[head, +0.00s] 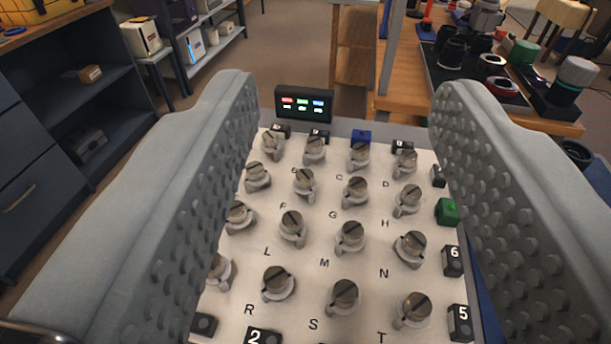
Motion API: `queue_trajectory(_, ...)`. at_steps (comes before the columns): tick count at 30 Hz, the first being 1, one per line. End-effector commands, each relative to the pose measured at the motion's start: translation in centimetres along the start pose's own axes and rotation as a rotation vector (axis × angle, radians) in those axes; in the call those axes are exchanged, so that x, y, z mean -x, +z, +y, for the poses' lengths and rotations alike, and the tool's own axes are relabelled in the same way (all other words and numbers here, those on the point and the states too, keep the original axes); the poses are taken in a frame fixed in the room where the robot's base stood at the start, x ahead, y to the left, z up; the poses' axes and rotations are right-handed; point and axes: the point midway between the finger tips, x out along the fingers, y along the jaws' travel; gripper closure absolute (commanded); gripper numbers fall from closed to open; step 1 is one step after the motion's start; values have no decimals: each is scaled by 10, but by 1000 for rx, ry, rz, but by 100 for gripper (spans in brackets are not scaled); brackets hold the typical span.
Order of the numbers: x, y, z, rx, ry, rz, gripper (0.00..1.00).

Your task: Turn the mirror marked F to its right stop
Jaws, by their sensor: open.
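The mirror marked F (304,181) is a small round silver knob with a dark slot and a lower tab. It is in the second row from the back, second from the left among the visible mirrors, with the letter F to its lower left. It stands on a white panel (318,262) with rows of similar lettered mirrors. My gripper (345,88) is open and empty, its two grey studded fingers spread wide on either side of the panel. No finger appears to touch the F mirror. The left finger hides part of the panel's left edge.
Neighbouring mirrors, including G (356,190), stand close around F. Black numbered blocks, a green block (447,212) and a blue block (361,136) line the panel edges. A small dark display (304,103) with coloured lights stands behind. A bench with lens parts is at back right.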

Motion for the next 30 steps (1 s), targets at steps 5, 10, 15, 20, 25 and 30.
queue_trajectory(5, -17, 1, -1, 37, -4, -69, 51)
queue_trajectory(10, -53, 4, -3, 130, -25, -234, 51)
queue_trajectory(15, -89, 11, -6, 236, -65, -418, 51)
queue_trajectory(20, -121, 20, -10, 331, -121, -586, 51)
queue_trajectory(25, -152, 31, -13, 427, -197, -761, 51)
queue_trajectory(30, -180, 42, -18, 517, -293, -931, 51)
